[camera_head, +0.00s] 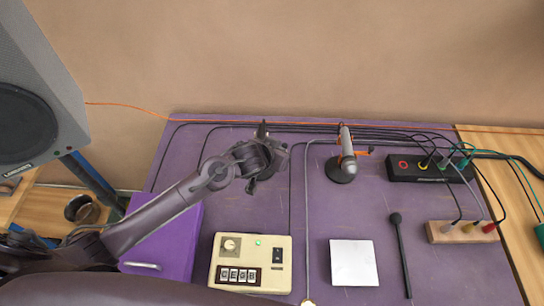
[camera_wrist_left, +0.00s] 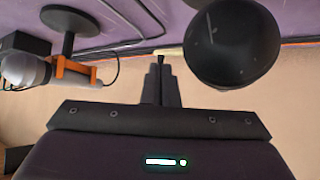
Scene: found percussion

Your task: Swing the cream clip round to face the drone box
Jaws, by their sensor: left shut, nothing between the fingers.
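A cream box (camera_head: 251,263) with a knob, a green light and lettered windows, apparently the drone box, sits at the table's front left. My left gripper (camera_head: 263,130) is shut and empty near the table's back, pointing towards the wall. In the left wrist view, the shut fingers (camera_wrist_left: 160,66) end by a small cream piece (camera_wrist_left: 169,51), possibly the cream clip; whether they touch it is unclear. It adjoins a black rounded object (camera_wrist_left: 232,45). In the head view my gripper and wrist hide this spot. My right gripper is not in view.
A grey microphone (camera_head: 347,150) with an orange clip (camera_head: 361,152) stands right of my gripper. A black knobbed box (camera_head: 400,174), a wooden block (camera_head: 450,233), a beater (camera_head: 401,250) and a white square (camera_head: 353,263) lie farther right. Cables cross the purple table (camera_head: 320,215).

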